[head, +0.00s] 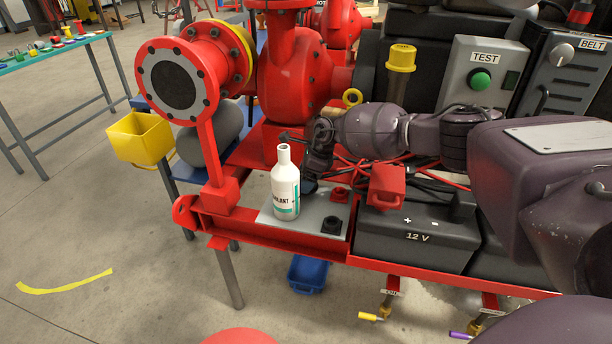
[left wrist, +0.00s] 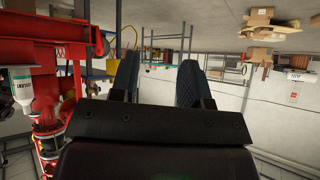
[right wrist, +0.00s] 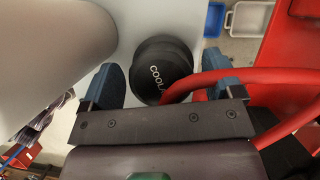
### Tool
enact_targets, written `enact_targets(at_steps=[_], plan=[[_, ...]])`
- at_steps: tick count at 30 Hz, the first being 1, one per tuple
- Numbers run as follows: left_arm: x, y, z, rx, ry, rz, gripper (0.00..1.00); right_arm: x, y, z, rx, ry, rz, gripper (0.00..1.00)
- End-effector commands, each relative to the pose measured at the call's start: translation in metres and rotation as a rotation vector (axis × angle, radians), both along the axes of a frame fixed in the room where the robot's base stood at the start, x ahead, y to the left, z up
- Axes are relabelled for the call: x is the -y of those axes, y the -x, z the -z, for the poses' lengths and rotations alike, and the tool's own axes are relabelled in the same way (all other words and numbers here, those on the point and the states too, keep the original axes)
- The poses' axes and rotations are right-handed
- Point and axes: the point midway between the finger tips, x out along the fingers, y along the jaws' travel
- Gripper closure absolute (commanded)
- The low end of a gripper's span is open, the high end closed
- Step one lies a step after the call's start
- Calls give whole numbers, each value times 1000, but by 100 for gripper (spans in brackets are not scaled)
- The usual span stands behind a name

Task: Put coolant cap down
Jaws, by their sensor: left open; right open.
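The black coolant cap (right wrist: 160,68), its lettering partly showing, is between the spread blue fingers of my right gripper (right wrist: 167,85) in the right wrist view. It appears to sit over the grey plate (head: 262,221); whether it touches the plate is hard to tell. In the head view my right gripper (head: 318,168) is low, just behind and right of the white coolant bottle (head: 285,188), and hides most of that spot. The bottle stands upright with no cap on its neck. My left gripper (left wrist: 158,78) is open and empty, away from the skid's middle and outside the head view.
A black fitting (head: 331,225) sits on the plate's front right. A red hose (right wrist: 250,76) passes close by the right finger. The 12 V battery (head: 415,238) with its red terminal cover (head: 387,187) stands to the right. A blue bin (head: 307,273) is below the skid.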

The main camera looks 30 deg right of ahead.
Motion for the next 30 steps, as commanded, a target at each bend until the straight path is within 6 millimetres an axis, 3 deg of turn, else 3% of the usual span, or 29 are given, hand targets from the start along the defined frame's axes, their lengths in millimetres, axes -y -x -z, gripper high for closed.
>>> enact_targets(at_steps=[8, 21, 30], plan=[[1, -3, -7, 13, 1, 1, 57, 4, 2, -18, 5, 0, 1, 15], [2, -8, -27, 44, 4, -2, 57, 29, 21, -93, 5, 0, 1, 15], [2, -2, -25, 32, 7, -10, 57, 36, 28, -113, -1, -1, 0, 15]])
